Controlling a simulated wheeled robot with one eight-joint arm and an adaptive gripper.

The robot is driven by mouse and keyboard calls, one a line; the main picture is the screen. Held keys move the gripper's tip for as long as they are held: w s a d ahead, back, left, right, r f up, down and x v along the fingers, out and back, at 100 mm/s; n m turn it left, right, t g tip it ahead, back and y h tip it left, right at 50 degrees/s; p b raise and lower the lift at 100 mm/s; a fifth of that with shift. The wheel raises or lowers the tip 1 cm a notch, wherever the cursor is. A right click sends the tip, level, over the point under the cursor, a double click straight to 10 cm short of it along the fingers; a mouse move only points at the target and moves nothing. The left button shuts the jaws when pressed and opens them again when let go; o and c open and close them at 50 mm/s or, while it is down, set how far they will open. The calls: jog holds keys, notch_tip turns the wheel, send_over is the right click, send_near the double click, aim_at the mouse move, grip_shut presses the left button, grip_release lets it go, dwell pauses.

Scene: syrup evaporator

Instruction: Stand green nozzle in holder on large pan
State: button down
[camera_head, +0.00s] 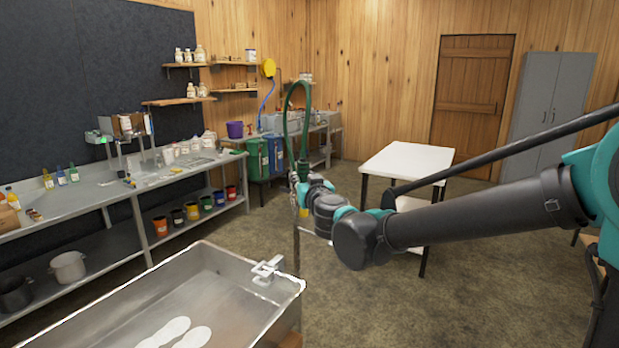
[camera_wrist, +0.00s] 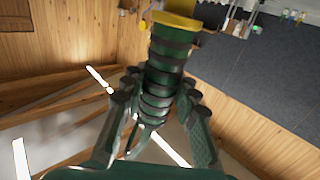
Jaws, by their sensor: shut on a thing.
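The green nozzle (camera_wrist: 165,75) is between the fingers of my gripper (camera_wrist: 157,92) in the wrist view. It has dark ribs and a yellow collar (camera_wrist: 176,20). In the head view my gripper (camera_head: 299,190) is up beyond the pan's right corner. A green hose (camera_head: 297,100) loops above it, and a yellow part (camera_head: 304,212) shows just below. The holder (camera_head: 267,269) is a pale metal bracket on the rim of the large pan (camera_head: 215,262). The gripper is apart from the holder and hides part of the nozzle.
A long metal bench (camera_head: 130,185) with bottles and cups runs along the left wall. A white table (camera_head: 408,162) stands behind my arm. Open floor lies between the pan and that table.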

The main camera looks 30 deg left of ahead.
jog(key=s+a, duration=0.7)
jog(key=s, duration=0.4)
jog(key=shift+s+f, duration=0.3)
dwell(0.6)
jog(key=shift+f, duration=0.2)
jog(key=shift+f, duration=0.35)
jog(key=shift+f, duration=0.65)
jog(key=shift+f, duration=0.35)
jog(key=shift+f, duration=0.35)
jog(key=shift+f, duration=0.3)
jog(key=shift+f, duration=0.7)
jog(key=shift+f, duration=0.35)
